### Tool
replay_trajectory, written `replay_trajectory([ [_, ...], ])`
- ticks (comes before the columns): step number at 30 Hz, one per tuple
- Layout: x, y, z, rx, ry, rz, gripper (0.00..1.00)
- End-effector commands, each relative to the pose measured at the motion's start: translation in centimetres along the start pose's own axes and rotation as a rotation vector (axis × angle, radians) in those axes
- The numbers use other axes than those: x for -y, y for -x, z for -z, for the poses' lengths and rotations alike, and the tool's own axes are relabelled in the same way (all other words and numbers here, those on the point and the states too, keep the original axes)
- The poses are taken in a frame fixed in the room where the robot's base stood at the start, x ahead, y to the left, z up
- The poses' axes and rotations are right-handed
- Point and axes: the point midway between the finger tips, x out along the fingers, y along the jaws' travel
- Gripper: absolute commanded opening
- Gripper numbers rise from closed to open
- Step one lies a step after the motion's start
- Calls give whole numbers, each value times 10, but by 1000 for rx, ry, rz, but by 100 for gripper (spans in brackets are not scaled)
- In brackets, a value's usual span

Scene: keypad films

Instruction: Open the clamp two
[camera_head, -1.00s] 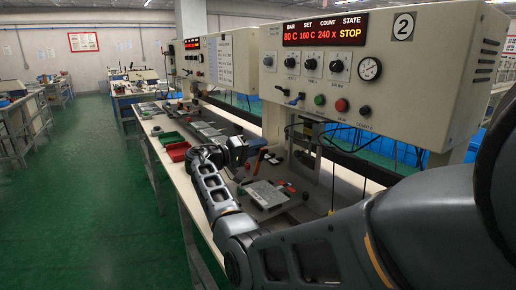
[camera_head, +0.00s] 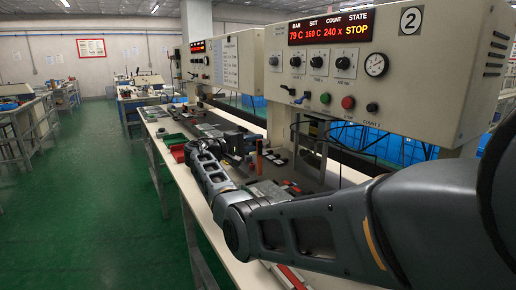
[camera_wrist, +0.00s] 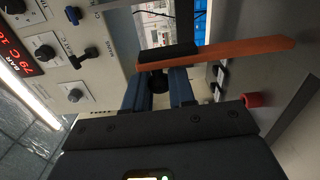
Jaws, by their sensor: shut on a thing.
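A press with a "2" plate (camera_head: 410,20) stands at the right, its display reading 79 C, 160 C, 240 and STOP. My gripper (camera_wrist: 158,85) has its blue fingers shut on a dark, rounded piece in the wrist view. An orange bar (camera_wrist: 220,62), apparently the clamp handle, crosses just beyond the fingertips and seems joined to that dark piece. In the head view my gripper (camera_head: 238,146) is over the bench beside the press. The orange bar (camera_head: 259,154) stands upright just right of it. The clamp's base is hard to make out.
The white bench (camera_head: 188,186) runs away along the presses. A red bin (camera_head: 178,152) stands near its left edge. The press's control box (camera_head: 450,90) overhangs the bench at right. A red cylinder (camera_wrist: 254,100) is near the gripper. Green floor is clear at left.

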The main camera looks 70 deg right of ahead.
Motion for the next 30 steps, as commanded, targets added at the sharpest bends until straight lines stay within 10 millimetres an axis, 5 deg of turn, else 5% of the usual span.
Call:
replay_trajectory([
  [20, 3, 0, 8, 0, 79, 2, 0],
  [21, 4, 0, 8, 0, 79, 2, 27],
  [27, 3, 0, 8, 0, 78, 1, 46],
  [30, 3, 0, 8, 0, 78, 1, 46],
])
